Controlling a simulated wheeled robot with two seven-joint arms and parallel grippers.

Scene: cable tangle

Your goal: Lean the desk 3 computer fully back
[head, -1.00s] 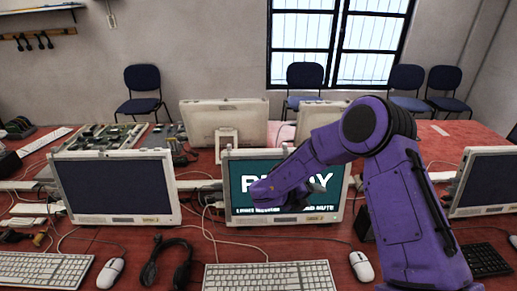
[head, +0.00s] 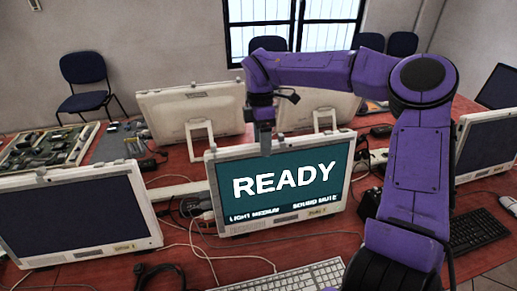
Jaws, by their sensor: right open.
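A white all-in-one computer (head: 335,179) with a lit teal screen reading READY stands in the middle of the red table. Its screen is close to upright, and a small yellow label sits on its lower bezel, too small to read surely as desk 3. My right gripper (head: 264,142) points down at the top edge of this computer, left of its middle. It is open, and a finger overlaps the upper screen. I cannot tell whether it touches the frame. My left gripper is out of view.
A dark-screened computer (head: 75,215) stands at left and another (head: 487,146) at right. Two computers seen from behind (head: 190,112) (head: 318,108) stand behind the lit one. A keyboard (head: 290,277) lies in front, with loose cables (head: 195,210) beside it. Circuit boards lie at back left.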

